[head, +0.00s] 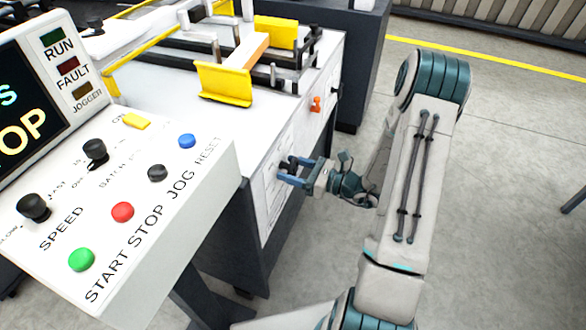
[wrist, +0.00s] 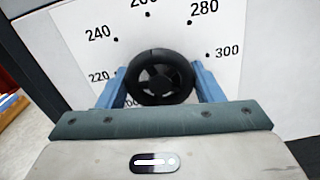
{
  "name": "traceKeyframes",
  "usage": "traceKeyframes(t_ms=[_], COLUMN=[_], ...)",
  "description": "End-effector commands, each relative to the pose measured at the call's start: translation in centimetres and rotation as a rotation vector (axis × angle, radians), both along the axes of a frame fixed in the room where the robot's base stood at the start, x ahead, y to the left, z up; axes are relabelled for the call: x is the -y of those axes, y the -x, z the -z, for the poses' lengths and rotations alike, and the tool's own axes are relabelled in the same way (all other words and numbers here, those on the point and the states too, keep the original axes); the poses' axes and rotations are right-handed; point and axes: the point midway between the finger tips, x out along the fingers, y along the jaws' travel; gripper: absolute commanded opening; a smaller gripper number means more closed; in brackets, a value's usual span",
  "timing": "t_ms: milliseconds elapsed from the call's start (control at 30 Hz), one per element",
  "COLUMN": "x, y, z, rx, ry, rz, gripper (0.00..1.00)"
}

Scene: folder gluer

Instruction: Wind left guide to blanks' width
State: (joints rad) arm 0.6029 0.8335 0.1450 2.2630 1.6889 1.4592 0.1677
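My gripper (wrist: 160,75) reaches the machine's side panel, its blue fingers on both sides of a black handwheel (wrist: 160,90). The fingertips lie at the wheel's rim; I cannot tell whether they press on it. In the head view the gripper (head: 287,172) is at the black wheel on the white panel. The dial (wrist: 95,55) around the wheel reads 220, 240, 280 and 300, with one number cut off at the top. Yellow guide plates (head: 225,85) stand on the machine top; which is the left guide is unclear.
The control panel (head: 175,215) with buttons and knobs juts out at the left, near my arm. An orange knob (head: 315,104) and a black knob (head: 336,91) stick out farther along the machine side. Open grey floor (head: 510,150) lies to the right.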

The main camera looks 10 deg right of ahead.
Motion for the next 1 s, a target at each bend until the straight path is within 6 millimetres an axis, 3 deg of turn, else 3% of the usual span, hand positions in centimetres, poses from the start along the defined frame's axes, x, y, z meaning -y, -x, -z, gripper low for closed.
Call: traceKeyframes(t_ms=[367,1000], x=[0.07,0.17], y=[-0.03,-0.12], z=[0.23,0.54], rx=[0.071,0.528], ry=[0.053,0.386], rz=[0.001,0.001], gripper=[0.38,0.38])
